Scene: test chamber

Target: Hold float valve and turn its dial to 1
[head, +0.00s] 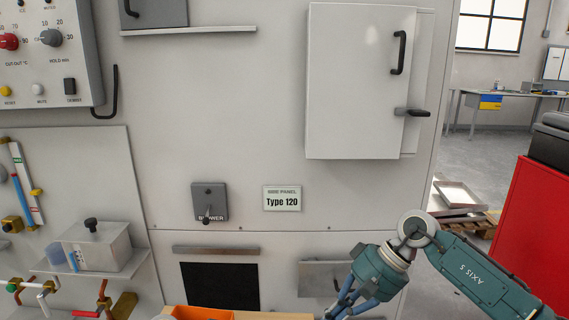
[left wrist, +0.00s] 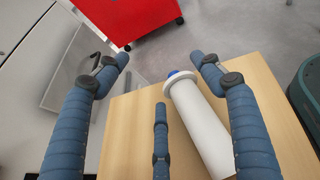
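No part that I can clearly identify as a float valve or its numbered dial shows. In the left wrist view a white cylinder with a blue tip (left wrist: 197,120) is over a light wooden top (left wrist: 265,95); I cannot tell whether it is the float valve. My left gripper (left wrist: 160,75) is open, its blue fingers spread wide, with the cylinder seen between the middle and right fingers. It is outside the head view. My right gripper (head: 352,298) points down at the bottom of the head view, in front of the panel. Its fingertips are cut off or unclear.
A grey wall panel (head: 235,120) carries a door with handles (head: 355,80), a blower switch (head: 209,202) and a "Type 120" label (head: 282,198). Pipes and valves (head: 60,290) are at lower left. An orange tray (head: 200,313) shows at the bottom. A red cabinet (head: 530,225) stands at right.

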